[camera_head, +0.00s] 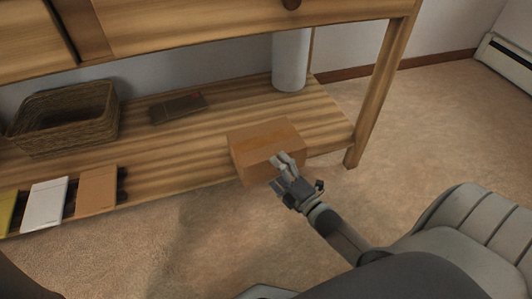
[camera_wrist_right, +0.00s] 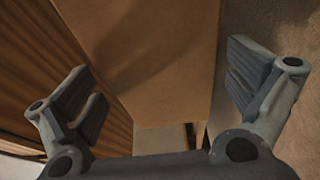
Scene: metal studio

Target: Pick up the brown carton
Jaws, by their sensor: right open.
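The brown carton (camera_head: 262,142) sits on the low wooden shelf at its front right part, with its near end at the shelf's front edge. My right gripper (camera_head: 282,172) is at the carton's near right side, in front of it in the head view. In the right wrist view the carton (camera_wrist_right: 155,60) fills the middle, between the two spread fingers (camera_wrist_right: 165,105). The gripper is open, and I cannot tell whether a finger touches the carton. My left gripper is not in view.
The wooden shelf (camera_head: 210,140) also bears a wicker basket (camera_head: 66,115), a dark flat item (camera_head: 178,107), a white cylinder (camera_head: 290,60) and several booklets (camera_head: 97,190). A table leg (camera_head: 378,95) stands right of the carton. Carpet (camera_head: 440,125) to the right is clear.

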